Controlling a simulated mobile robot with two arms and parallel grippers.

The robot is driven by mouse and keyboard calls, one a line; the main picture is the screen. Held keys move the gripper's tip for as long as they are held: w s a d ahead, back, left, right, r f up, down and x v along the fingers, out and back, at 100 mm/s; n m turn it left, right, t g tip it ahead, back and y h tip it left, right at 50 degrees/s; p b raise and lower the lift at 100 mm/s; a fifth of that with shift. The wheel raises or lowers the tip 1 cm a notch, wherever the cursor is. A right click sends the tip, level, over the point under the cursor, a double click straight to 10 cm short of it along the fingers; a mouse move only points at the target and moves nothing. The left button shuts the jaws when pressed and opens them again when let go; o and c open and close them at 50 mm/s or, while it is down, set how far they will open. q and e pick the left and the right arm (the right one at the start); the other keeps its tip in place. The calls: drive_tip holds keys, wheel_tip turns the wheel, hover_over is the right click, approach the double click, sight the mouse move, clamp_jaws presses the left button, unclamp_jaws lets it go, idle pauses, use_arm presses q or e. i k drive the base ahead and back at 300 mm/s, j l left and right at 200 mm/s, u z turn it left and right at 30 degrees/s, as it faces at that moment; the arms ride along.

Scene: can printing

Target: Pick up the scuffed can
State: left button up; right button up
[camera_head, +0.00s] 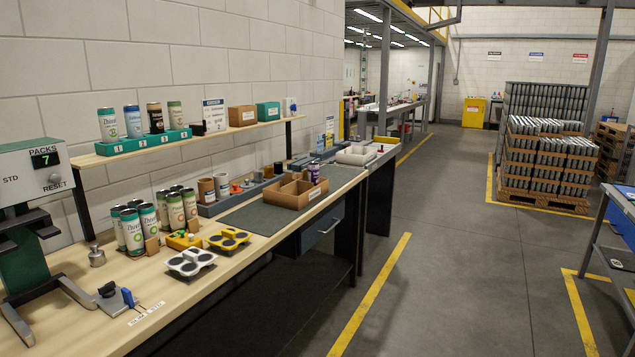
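Several printed cans with green, white and olive bands stand upright in two clusters on the workbench (237,248): a nearer cluster (133,230) and one behind it (176,209). A can with a purple band (314,173) stands by the right end of the cardboard divider box (272,196). Several more cans, such as a green and white one (107,125), stand on the wall shelf in a teal holder (118,147). I cannot tell from this view which can is scuffed. Neither of my grippers is in view.
A counter press marked "PACKS 7" (30,160) stands at the left end of the bench. White (190,262) and yellow (229,239) can carriers lie near the front edge. Pallets of cans (545,165) stand at the back right. The grey floor aisle (450,250) is clear.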

sight(312, 168)
drive_tip(key=i+l, duration=0.35)
drive_tip(key=i, duration=0.3)
drive_tip(key=i+l+u, duration=0.1)
drive_tip(key=i+l, duration=0.25)
drive_tip(key=i, duration=0.25)
drive_tip(key=i+l+u, duration=0.1)
drive_tip(key=i+l, duration=0.35)
drive_tip(key=i, duration=0.2)
drive_tip(key=i+l, duration=0.45)
drive_tip(key=i, duration=0.15)
